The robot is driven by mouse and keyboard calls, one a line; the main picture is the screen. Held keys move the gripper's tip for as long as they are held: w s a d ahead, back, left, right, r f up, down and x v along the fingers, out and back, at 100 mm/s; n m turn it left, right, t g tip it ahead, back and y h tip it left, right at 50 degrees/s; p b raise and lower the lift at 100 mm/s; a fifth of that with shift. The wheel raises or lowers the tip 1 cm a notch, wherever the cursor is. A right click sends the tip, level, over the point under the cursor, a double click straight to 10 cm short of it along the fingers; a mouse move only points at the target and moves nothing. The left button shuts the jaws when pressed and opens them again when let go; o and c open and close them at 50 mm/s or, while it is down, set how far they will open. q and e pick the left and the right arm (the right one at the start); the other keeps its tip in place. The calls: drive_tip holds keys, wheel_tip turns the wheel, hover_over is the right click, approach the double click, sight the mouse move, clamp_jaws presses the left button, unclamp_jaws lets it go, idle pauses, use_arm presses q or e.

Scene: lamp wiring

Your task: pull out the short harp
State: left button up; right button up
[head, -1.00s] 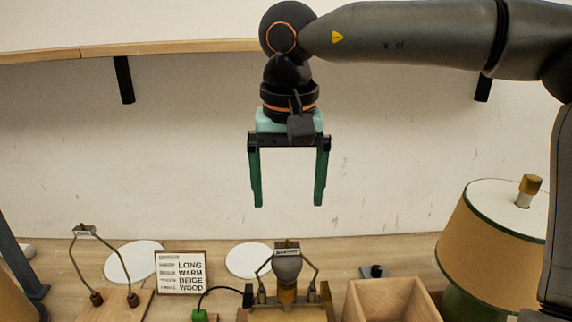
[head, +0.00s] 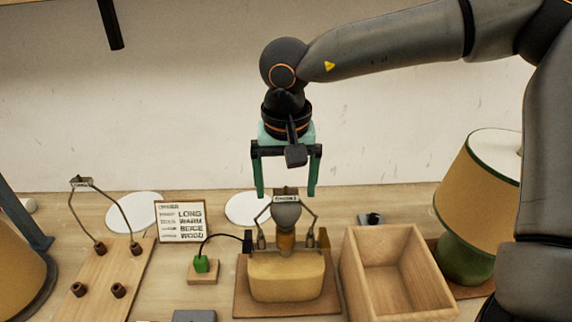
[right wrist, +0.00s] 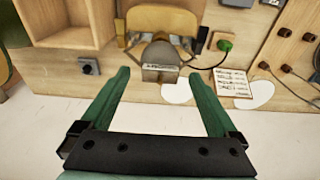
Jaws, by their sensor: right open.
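The short harp (head: 311,216) stands upright around a grey bulb (head: 286,214) on the lamp base (head: 287,273), its small top plate carrying a label too small to read surely. My right gripper (head: 286,193) points down, open and empty, with its green fingertips near the height of the harp's top in the head view. In the right wrist view, the harp's top plate (right wrist: 160,70) shows between and just beyond the open fingertips (right wrist: 157,76). I cannot tell the exact gap between fingers and harp. My left gripper is out of view.
An open wooden box (head: 400,275) stands right of the lamp base. A shaded lamp (head: 480,190) stands further right. A wooden board (head: 115,275) at left bears a longer harp (head: 122,214). A sign (head: 181,221) and green plug (head: 201,264) sit between.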

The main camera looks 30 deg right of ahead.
drive_tip(key=shift+f, duration=0.45)
drive_tip(key=shift+s, duration=0.1)
clamp_jaws()
idle(1.0)
drive_tip(key=shift+r+p, duration=0.3)
drive_tip(key=shift+r, duration=0.1)
drive_tip(key=shift+r, duration=0.35)
